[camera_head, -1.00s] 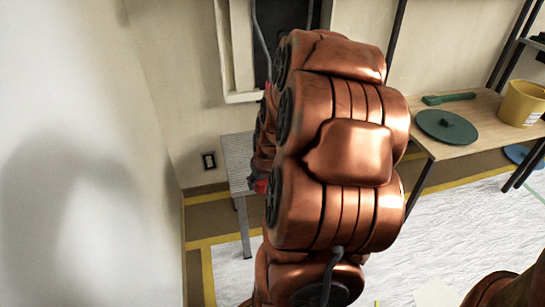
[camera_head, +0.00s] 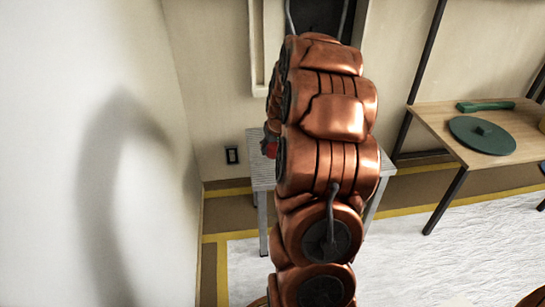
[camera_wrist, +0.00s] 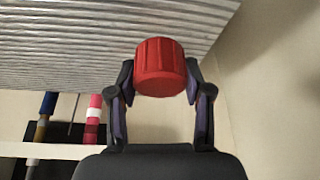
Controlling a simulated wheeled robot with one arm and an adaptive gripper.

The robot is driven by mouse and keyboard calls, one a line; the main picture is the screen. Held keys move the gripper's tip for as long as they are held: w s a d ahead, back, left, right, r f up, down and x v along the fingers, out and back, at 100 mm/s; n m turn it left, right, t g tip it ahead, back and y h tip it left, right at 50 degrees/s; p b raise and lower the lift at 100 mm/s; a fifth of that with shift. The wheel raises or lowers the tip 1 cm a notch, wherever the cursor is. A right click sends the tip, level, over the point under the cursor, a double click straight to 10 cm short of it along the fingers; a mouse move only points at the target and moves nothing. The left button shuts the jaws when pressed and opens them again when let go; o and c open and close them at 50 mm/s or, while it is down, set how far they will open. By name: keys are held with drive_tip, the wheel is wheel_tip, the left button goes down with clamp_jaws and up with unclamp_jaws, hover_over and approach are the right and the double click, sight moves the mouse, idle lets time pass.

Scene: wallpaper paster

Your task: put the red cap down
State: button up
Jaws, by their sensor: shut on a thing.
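The red cap (camera_wrist: 160,67) is a ridged red cylinder held between the two fingertips of my gripper (camera_wrist: 160,85) in the wrist view. In the head view a small red part of the cap (camera_head: 268,148) shows at the left edge of my arm, over the grey ridged table (camera_head: 262,178). My arm hides most of my gripper and much of the table there. The table's ridged surface (camera_wrist: 70,45) fills the top of the wrist view, behind the cap. I cannot tell whether the cap touches it.
A wooden table (camera_head: 440,125) at the right holds a green round lid (camera_head: 482,137) and a green bar (camera_head: 486,106). A wall (camera_head: 130,200) stands close on the left. The wrist view shows a shelf (camera_wrist: 60,151) with coloured rolls.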

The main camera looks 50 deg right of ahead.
sight(272, 162)
drive_tip(key=shift+w+d+f, duration=0.15)
drive_tip(key=shift+w, duration=0.1)
wheel_tip(272, 162, down, 4)
drive_tip(key=shift+r+b, duration=0.25)
drive_tip(key=shift+b, duration=0.7)
drive_tip(key=shift+r, duration=0.1)
drive_tip(key=o, duration=1.3)
